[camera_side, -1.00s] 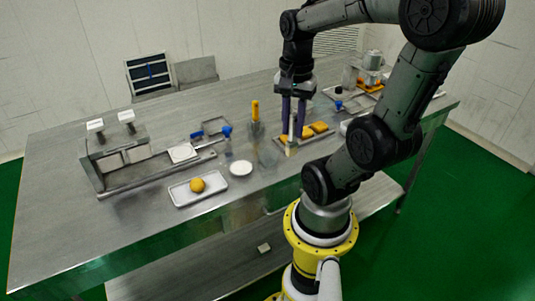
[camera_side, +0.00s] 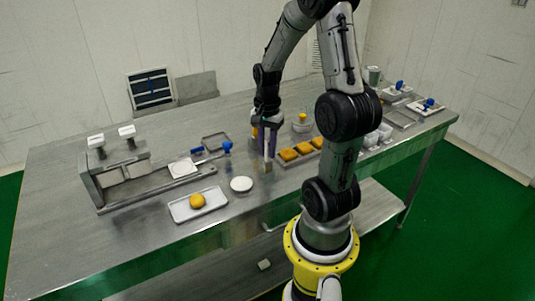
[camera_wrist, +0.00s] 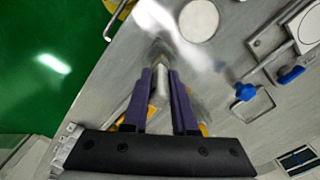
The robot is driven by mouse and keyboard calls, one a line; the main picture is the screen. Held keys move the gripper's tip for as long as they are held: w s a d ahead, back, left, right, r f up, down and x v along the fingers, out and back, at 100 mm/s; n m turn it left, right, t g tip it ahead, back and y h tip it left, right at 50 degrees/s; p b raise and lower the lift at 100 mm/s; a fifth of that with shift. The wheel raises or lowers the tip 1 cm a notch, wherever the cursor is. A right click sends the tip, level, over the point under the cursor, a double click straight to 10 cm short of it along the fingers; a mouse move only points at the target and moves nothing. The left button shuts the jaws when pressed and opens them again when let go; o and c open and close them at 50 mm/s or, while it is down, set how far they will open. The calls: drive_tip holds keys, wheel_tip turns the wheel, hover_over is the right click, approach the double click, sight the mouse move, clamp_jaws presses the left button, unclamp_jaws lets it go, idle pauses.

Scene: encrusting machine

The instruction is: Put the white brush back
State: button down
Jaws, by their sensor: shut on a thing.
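The white brush (camera_side: 268,165) is upright in my gripper (camera_side: 264,148), its lower end pointing down close above the table, left of the tray of pastries. I cannot tell whether it touches the tabletop. My gripper's two purple fingers are shut on it. A yellow-handled thing (camera_side: 254,132) shows just behind my gripper, mostly hidden. Any holder for the brushes is hidden behind the fingers.
A tray (camera_side: 284,166) with yellow pastries (camera_side: 304,148) is right of my gripper. A white disc (camera_side: 241,184) and a white tray (camera_side: 180,212) with an orange ball (camera_side: 197,201) lie to the left. A blue-topped tool (camera_side: 227,147) stands close left.

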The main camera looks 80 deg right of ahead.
drive_tip(key=shift+f, duration=0.95)
drive_tip(key=shift+f, duration=0.2)
drive_tip(key=c, duration=0.7)
unclamp_jaws()
drive_tip(key=shift+r, duration=0.1)
